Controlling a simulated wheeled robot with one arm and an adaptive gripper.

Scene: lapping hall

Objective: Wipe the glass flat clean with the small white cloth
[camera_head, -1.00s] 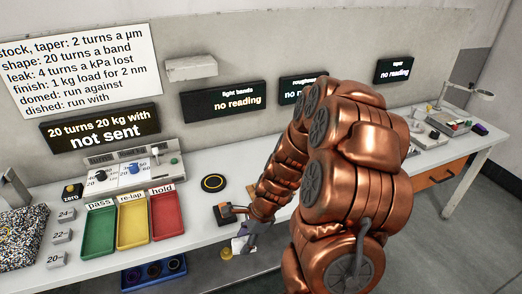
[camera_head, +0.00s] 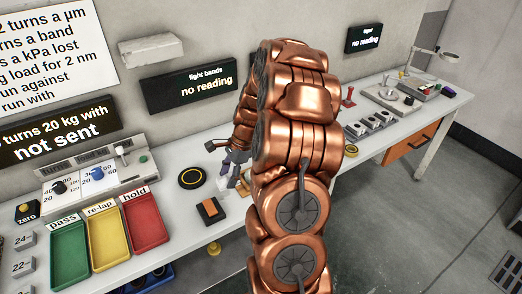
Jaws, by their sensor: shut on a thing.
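My gripper (camera_head: 233,181) is over the bench behind the orange-and-black block, partly hidden by my copper arm. Its dark fingers are shut on a small pale thing at their tips, which looks like the white cloth (camera_head: 224,183). I cannot make out the glass flat for certain; it may be hidden under the gripper or behind the arm. A tan edge shows just right of the fingers. Whether the cloth touches anything below it is not clear.
Green (camera_head: 69,255), yellow (camera_head: 108,233) and red (camera_head: 145,222) trays stand further left. Several instruments sit on the right of the bench (camera_head: 440,120).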

